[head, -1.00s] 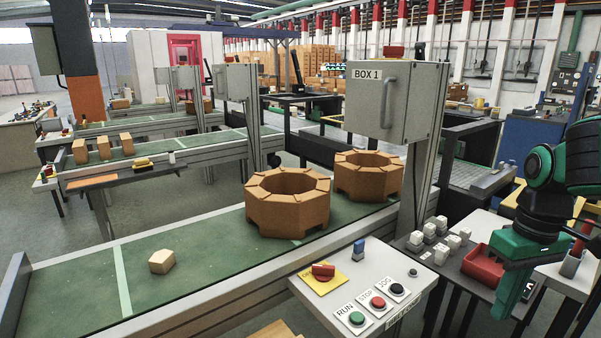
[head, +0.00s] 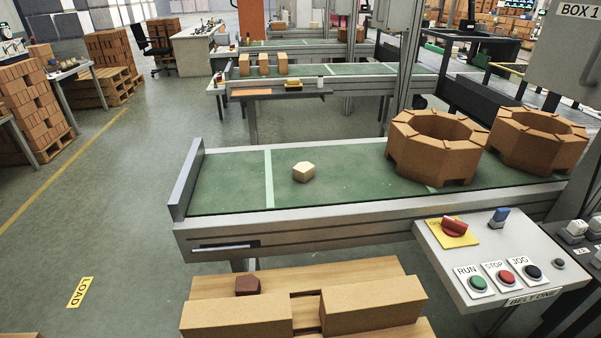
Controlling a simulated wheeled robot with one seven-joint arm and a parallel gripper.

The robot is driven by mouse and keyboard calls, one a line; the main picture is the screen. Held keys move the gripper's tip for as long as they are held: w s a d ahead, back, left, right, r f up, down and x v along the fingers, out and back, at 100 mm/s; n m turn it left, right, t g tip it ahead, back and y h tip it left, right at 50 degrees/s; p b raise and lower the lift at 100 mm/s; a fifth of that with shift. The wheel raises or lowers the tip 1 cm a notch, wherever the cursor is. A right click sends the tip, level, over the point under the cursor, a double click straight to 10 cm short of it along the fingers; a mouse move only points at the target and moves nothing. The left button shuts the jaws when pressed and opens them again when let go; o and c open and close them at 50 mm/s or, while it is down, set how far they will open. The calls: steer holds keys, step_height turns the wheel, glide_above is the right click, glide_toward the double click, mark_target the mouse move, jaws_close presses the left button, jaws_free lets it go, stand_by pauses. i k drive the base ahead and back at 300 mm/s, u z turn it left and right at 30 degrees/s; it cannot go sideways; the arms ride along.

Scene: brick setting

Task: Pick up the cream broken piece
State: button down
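The cream broken piece (head: 304,172) is a small, pale, angular block. It lies alone on the green conveyor belt (head: 232,180), just right of a pale stripe across the belt and left of the brown ring-shaped brick stacks. Nothing covers it. My gripper is not in view now.
Two brown octagonal brick rings (head: 433,148) (head: 538,140) stand on the belt to the right. A control panel (head: 490,262) with buttons is at the front right. A pallet (head: 307,284) with large bricks and a dark red piece (head: 248,286) stands in front. Open floor lies left.

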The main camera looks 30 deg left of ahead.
mark_target(303, 171)
steer(key=u, duration=0.85)
steer(key=k, duration=0.4)
steer(key=u, duration=0.3)
steer(key=i, duration=0.85)
